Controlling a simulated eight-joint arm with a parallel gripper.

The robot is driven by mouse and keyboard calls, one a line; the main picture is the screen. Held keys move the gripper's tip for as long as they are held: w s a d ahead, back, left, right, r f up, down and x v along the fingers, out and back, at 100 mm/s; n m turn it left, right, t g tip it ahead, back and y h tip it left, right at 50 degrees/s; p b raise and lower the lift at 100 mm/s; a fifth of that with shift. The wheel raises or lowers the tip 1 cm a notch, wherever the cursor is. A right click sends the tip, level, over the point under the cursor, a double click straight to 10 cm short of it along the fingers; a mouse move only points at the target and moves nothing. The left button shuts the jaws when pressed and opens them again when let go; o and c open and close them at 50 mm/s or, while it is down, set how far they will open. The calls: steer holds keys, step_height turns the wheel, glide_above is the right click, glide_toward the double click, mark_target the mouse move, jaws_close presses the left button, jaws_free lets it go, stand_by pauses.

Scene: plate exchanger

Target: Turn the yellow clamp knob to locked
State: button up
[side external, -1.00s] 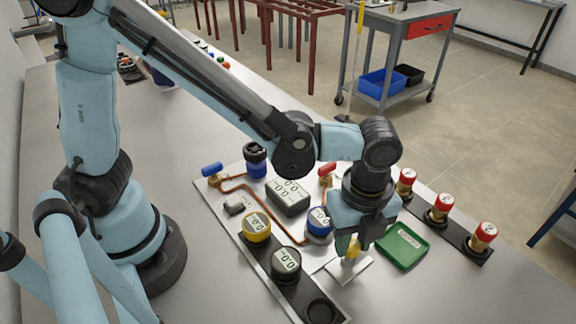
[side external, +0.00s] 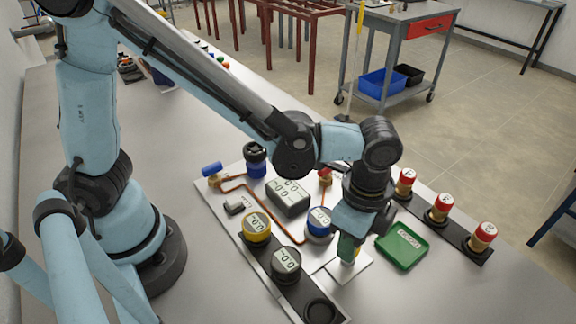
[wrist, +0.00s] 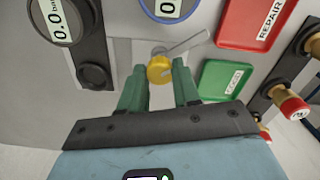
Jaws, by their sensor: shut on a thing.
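The yellow clamp knob (wrist: 159,69) sits on a pale square plate (side external: 352,272). A flat grey lever (wrist: 188,42) runs from the knob toward the upper right in the wrist view. My gripper (wrist: 159,74) has its two green fingers on either side of the knob, shut on it. In the side view my gripper (side external: 348,256) points down at the plate, and its fingers hide nearly all of the knob. I cannot read any locked or unlocked mark.
A green tray (side external: 402,246) lies just right of my gripper. A red tray (wrist: 250,22) labelled REPAIR shows in the wrist view. Gauges with blue (side external: 319,224), yellow (side external: 257,228) and black (side external: 286,264) rims stand to the left. Red-capped brass fittings (side external: 438,208) line the right.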

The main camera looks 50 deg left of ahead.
steer(key=n, duration=0.5)
steer(key=shift+n, duration=2.6)
steer(key=o, duration=1.1)
steer(key=shift+c, duration=0.2)
steer(key=shift+r, duration=0.1)
step_height(320, 180, up, 12)
